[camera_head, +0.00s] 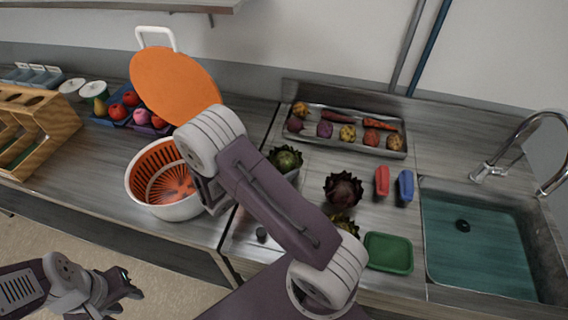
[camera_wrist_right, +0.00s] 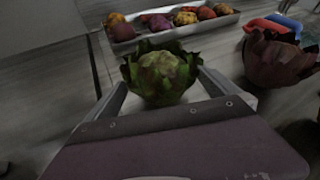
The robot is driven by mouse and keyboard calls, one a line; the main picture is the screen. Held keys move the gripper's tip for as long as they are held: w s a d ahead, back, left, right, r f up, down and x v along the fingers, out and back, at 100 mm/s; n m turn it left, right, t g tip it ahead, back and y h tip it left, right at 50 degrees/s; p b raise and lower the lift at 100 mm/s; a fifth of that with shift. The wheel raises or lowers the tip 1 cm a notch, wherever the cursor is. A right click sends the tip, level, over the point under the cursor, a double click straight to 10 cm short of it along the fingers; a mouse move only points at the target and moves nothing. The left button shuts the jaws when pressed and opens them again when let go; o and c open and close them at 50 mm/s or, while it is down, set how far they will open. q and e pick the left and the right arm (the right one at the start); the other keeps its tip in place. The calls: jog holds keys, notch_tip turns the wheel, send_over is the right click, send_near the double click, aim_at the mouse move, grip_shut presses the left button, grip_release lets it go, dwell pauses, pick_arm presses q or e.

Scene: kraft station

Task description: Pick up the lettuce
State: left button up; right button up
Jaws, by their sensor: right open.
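A green lettuce head (camera_head: 285,158) stands on the counter between the colander and the vegetable tray. It also shows in the right wrist view (camera_wrist_right: 162,72), upright, in line with the space between my right fingers. My right gripper (camera_wrist_right: 166,92) is open, one finger on each side of the lettuce's lower part; I cannot tell whether they touch it. In the head view my right arm hides most of that gripper. A dark red leafy head (camera_head: 343,188) stands to the right. A yellowish-green one (camera_head: 345,223) is partly behind my arm. My left gripper (camera_head: 132,284) is low at left, away from the counter; its opening is unclear.
A white colander with orange inside (camera_head: 165,185) stands left of the lettuce. A metal tray (camera_head: 398,155) of vegetables lies behind. Red (camera_head: 382,181) and blue (camera_head: 405,185) items, a green dish (camera_head: 388,252) and the sink (camera_head: 480,245) are at right. A wooden rack (camera_head: 60,115) is far left.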

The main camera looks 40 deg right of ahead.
aim_at(285, 156)
jog(key=x, duration=0.4)
jog(key=shift+d+f, duration=0.1)
jog(key=shift+f, duration=0.15)
jog(key=shift+r, duration=0.1)
jog(key=shift+c, duration=1.2)
jog(key=shift+a, duration=0.2)
jog(key=c, duration=1.1)
notch_tip(285, 156, up, 5)
jog(key=p, duration=0.5)
jog(key=shift+s+r, duration=0.1)
jog(key=shift+r, duration=0.05)
jog(key=shift+c, duration=0.2)
jog(key=s+r+p, duration=0.1)
jog(key=s+r, duration=0.1)
jog(key=s, duration=0.1)
jog(key=s+a+r+p, duration=0.1)
jog(key=s, duration=0.2)
jog(key=s+a+r+p, duration=0.1)
jog(key=s+r+p, duration=0.1)
jog(key=s, duration=0.2)
jog(key=shift+r, duration=0.3)
jog(key=shift+s+p, duration=0.35)
jog(key=shift+s, duration=0.3)
